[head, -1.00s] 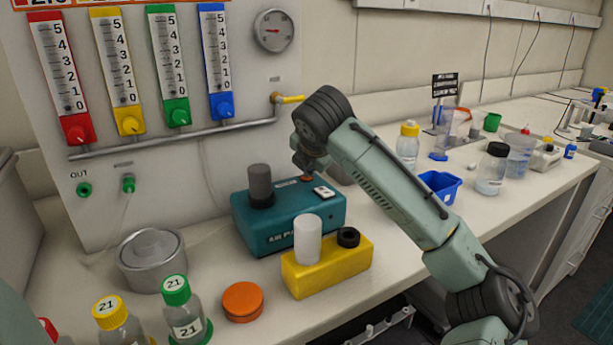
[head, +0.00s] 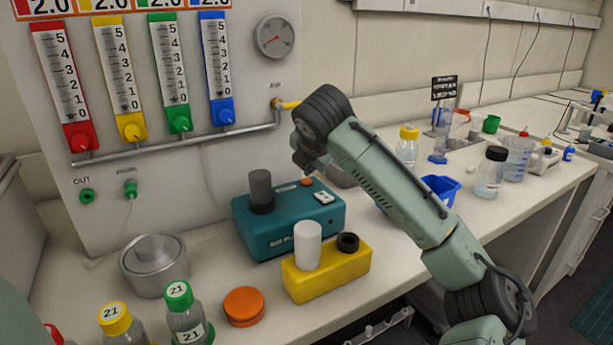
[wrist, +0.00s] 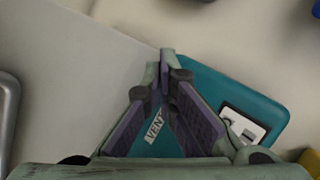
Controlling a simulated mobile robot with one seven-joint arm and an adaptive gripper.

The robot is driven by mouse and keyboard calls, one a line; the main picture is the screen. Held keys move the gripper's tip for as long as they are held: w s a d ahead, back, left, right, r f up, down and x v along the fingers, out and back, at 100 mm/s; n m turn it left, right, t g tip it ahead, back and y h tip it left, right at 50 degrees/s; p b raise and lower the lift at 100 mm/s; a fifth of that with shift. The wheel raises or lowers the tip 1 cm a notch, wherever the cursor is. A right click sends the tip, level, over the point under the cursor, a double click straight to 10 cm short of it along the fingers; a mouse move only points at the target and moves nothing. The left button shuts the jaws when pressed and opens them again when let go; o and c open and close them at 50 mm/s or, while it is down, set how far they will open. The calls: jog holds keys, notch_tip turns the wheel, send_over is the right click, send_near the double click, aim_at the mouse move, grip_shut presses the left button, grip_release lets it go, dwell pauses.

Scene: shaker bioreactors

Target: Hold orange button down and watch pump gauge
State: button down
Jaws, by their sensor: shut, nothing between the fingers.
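The teal pump box (head: 290,222) stands on the bench in front of the panel; it also fills the lower middle of the wrist view (wrist: 215,90). Its orange button (head: 306,182) shows on top, towards the back, beside a white switch (head: 323,197). In the wrist view the button is hidden. My gripper (wrist: 165,58) is shut and empty, its tips over the box's back edge area. In the head view my arm's end hangs just above the button; contact cannot be told. The round gauge (head: 274,36) on the panel has a red needle, slanted; its reading is too small to tell.
A yellow block (head: 325,277) with a white cylinder and a black ring stands in front of the box. A dark grey cylinder (head: 261,188) rises from the box's left. A metal pot (head: 154,265), an orange disc (head: 244,306) and capped bottles stand left. A blue bin (head: 440,188) is right.

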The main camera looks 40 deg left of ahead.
aim_at(310, 180)
jog(key=shift+r, duration=0.1)
notch_tip(310, 180, up, 3)
jog(key=shift+f+p, duration=0.15)
jog(key=shift+p, duration=1.1)
jog(key=shift+r+p, duration=0.4)
jog(key=shift+r, duration=0.75)
